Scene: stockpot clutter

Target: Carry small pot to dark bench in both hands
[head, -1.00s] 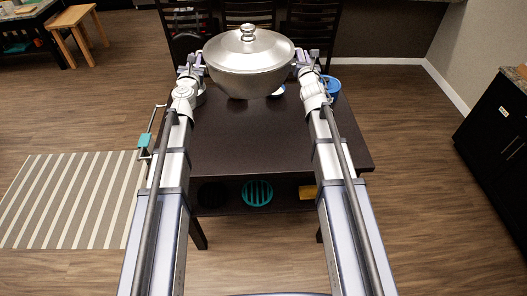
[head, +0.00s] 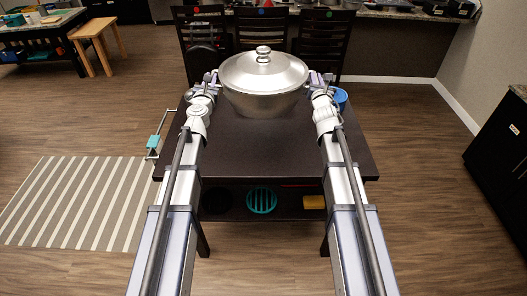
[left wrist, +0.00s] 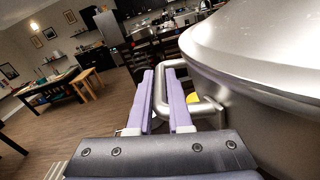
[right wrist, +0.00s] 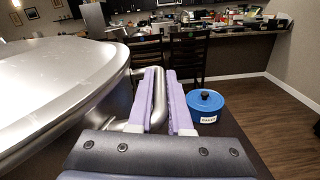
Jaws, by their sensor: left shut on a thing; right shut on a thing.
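A silver pot (head: 264,100) with a domed, knobbed lid (head: 264,70) is held level between my two grippers, over the far part of a dark table (head: 255,150). My left gripper (head: 211,79) is shut on the pot's left loop handle, which shows in the left wrist view (left wrist: 197,107). My right gripper (head: 317,80) is shut on the opposite handle, seen in the right wrist view (right wrist: 134,126). The pot's far side is hidden. I cannot tell whether the dark bench is this table or the dark one (head: 70,55) at upper left.
A blue lidded pot (right wrist: 205,105) with a label stands on the table beyond my right gripper. Dark chairs (head: 322,40) stand behind the table. A wooden stool (head: 95,40) is at upper left, a black cabinet (head: 500,145) at right. Floor around the striped rug (head: 75,205) is open.

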